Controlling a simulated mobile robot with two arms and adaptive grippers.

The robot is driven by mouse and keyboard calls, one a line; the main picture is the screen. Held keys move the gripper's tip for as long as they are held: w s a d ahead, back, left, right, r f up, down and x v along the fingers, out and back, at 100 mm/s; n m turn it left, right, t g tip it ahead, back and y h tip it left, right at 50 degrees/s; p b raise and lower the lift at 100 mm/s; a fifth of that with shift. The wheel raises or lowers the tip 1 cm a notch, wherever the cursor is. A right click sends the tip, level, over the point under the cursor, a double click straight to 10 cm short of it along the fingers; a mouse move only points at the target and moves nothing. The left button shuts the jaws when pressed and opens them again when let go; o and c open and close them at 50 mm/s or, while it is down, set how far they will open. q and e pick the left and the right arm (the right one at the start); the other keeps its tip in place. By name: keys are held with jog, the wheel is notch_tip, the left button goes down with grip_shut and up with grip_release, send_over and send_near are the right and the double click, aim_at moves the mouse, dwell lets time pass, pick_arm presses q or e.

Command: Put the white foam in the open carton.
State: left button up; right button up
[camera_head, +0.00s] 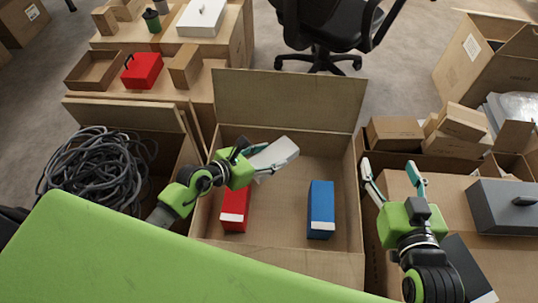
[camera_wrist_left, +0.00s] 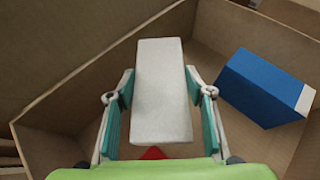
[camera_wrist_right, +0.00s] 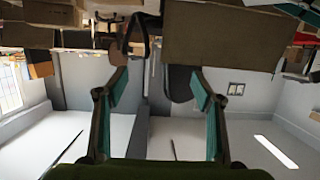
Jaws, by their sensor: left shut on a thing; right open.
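The white foam (camera_head: 274,154) is a pale block held by my left gripper (camera_head: 256,162), over the open carton (camera_head: 288,258) in the head view. In the left wrist view the foam (camera_wrist_left: 162,92) sits between both finger pads of my left gripper (camera_wrist_left: 160,115), with the carton's inside behind it. The foam appears tilted and above the carton floor. My right gripper (camera_head: 393,176) is open and empty, to the right of the carton. Its spread fingers also show in the right wrist view (camera_wrist_right: 158,95).
Inside the carton are a red box (camera_head: 236,208) at left and a blue box (camera_head: 321,208) at right; floor between them is free. A carton with coiled cables (camera_head: 95,170) stands left. A grey case (camera_head: 505,205) lies on cartons at right.

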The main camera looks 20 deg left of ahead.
pick_arm(q)
jog(key=shift+f, duration=0.15)
pick_arm(e)
jog(key=shift+w+a+r, duration=0.1)
jog(key=shift+r, duration=0.25)
pick_arm(q)
jog(key=o, duration=0.8)
